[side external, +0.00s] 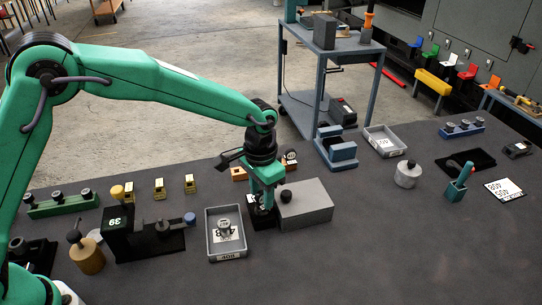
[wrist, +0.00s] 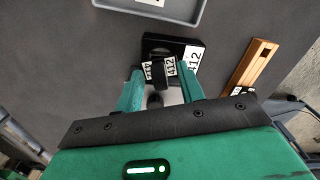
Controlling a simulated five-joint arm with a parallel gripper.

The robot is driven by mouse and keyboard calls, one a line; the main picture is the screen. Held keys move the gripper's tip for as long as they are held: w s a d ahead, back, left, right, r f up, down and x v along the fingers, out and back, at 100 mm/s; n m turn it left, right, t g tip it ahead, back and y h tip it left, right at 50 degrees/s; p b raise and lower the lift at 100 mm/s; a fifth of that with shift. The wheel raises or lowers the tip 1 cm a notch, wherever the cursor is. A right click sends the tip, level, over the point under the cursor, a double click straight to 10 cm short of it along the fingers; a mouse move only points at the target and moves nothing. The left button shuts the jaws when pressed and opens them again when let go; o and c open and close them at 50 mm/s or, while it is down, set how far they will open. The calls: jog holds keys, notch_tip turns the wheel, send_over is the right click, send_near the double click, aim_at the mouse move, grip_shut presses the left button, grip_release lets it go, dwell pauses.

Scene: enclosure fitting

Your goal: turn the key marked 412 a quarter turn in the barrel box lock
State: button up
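A dark key (wrist: 158,75) with white 412 tags stands at a black lock box (wrist: 160,42) in the wrist view. The box also bears a white 412 label. My gripper (wrist: 160,74) has its two green fingers on either side of the key head. Whether they press on it or stand just clear cannot be told. In the side view my gripper (side external: 265,188) points down over the black lock box (side external: 262,216); its fingers largely hide the key. How far the key is turned cannot be read.
A grey block (side external: 308,205) stands close on the right of the lock box. A grey tray (side external: 212,240) with a labelled part is on its left. A black fixture marked 39 (side external: 116,235) stands further left. A wooden piece (wrist: 250,72) lies right in the wrist view. The front right table is clear.

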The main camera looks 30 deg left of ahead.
aim_at(261, 191)
jog(key=shift+r, duration=3.85)
jog(key=shift+r, duration=0.15)
jog(key=shift+s+a+r, duration=0.1)
jog(key=shift+a+r, duration=0.1)
jog(key=shift+a, duration=0.05)
jog(key=s+a+r+n+t, duration=0.1)
jog(key=s+a+r+t, duration=0.1)
jog(key=s+a+r, duration=0.3)
jog(key=s+a+r+n+t, duration=0.2)
jog(key=s+a+r, duration=0.4)
jog(key=s+a, duration=0.5)
jog(key=a, duration=0.2)
jog(key=shift+s+a+r+n+h, duration=0.2)
jog(key=shift+a+n+h, duration=0.1)
jog(key=shift+a, duration=0.1)
jog(key=shift+n+t, duration=0.7)
jog(key=shift+t, duration=0.1)
jog(key=s+a, duration=0.1)
jog(key=s, duration=0.1)
jog(key=s+a+f, duration=0.1)
jog(key=s, duration=0.2)
jog(key=s+a+f, duration=0.1)
jog(key=s, duration=0.1)
jog(key=shift+s+a+f, duration=0.1)
jog(key=shift+s+a, duration=0.05)
jog(key=shift+a, duration=0.15)
